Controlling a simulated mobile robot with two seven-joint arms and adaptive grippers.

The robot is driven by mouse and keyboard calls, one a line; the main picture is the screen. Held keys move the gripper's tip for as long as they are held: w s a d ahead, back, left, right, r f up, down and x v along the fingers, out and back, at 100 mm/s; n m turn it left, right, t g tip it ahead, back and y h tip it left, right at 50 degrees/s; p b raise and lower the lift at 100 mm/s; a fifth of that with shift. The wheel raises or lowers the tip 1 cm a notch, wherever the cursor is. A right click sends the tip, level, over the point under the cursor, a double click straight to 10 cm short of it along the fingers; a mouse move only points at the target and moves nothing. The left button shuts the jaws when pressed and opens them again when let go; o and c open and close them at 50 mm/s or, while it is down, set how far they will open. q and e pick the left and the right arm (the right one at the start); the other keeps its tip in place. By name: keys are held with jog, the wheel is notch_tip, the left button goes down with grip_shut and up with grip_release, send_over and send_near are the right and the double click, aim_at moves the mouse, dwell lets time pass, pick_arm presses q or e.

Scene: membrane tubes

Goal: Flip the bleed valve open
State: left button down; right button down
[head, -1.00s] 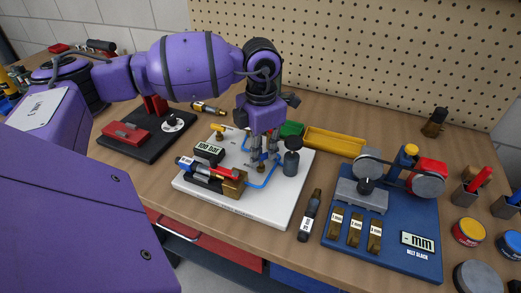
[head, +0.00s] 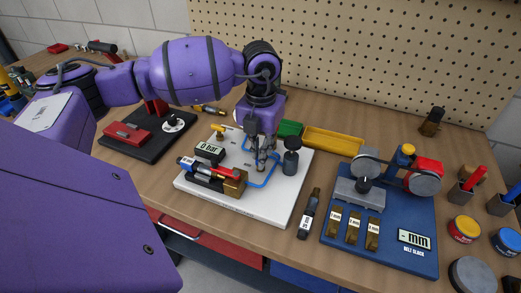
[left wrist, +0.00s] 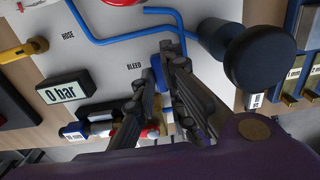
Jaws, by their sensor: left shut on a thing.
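My left gripper (head: 262,164) points down over the white board (head: 270,207) and is shut on the bleed valve, which its fingers mostly hide. In the left wrist view the fingers (left wrist: 172,52) are close together beside the BLEED label (left wrist: 134,66), with a blue piece (left wrist: 157,68) of the valve showing at them. The pressure display (head: 208,148) reads 0 bar, and it reads the same in the left wrist view (left wrist: 67,91). My right gripper is not in view.
A dark round knob (head: 291,143) stands close right of the gripper. A blue tube (head: 267,181) runs around the valve. A blue belt-block base (head: 350,249) stands at the right.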

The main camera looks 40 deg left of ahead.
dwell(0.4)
pick_arm(q)
jog(key=c, duration=1.8)
grip_release()
notch_tip(320, 180, up, 12)
